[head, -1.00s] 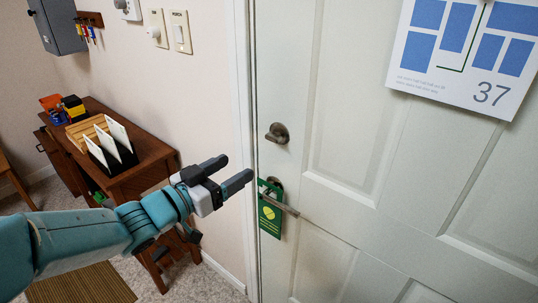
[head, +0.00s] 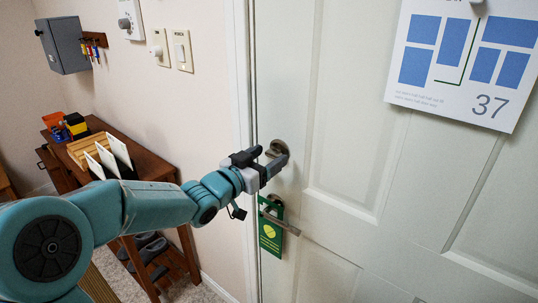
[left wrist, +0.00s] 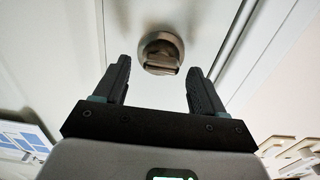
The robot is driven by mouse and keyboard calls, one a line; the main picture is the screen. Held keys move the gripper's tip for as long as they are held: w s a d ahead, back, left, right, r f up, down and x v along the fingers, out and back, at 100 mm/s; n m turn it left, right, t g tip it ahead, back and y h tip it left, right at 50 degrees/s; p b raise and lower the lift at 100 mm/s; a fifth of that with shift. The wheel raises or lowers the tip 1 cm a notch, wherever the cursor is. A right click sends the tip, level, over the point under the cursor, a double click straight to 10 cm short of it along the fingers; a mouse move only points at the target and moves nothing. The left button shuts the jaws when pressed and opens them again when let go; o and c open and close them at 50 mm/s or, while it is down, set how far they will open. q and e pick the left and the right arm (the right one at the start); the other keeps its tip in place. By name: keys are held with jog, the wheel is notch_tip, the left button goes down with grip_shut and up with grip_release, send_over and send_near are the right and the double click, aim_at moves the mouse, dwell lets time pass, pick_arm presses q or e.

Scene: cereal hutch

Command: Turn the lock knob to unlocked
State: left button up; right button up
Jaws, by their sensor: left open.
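The lock knob (head: 277,150) is a dark metal thumb-turn on a round plate, on the white door (head: 340,150) above the lever handle (head: 281,222). In the left wrist view the knob (left wrist: 160,56) lies ahead, between and just beyond the fingertips, with its turn piece lying roughly crosswise. My left gripper (head: 264,162) is open, pointing at the knob from the left in the head view. In the left wrist view its two fingers (left wrist: 160,75) stand apart on either side of the knob, with nothing between them that I can see held. My right gripper is in neither view.
A green hanger tag (head: 270,232) hangs from the lever handle below my gripper. A sign marked 37 (head: 465,60) is on the door at upper right. A wooden side table (head: 150,160) with cards stands at left. Switches (head: 182,49) are on the wall.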

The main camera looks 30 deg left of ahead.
pick_arm(q)
jog(key=shift+w, duration=0.65)
jog(key=c, duration=1.1)
jog(key=shift+o, duration=0.2)
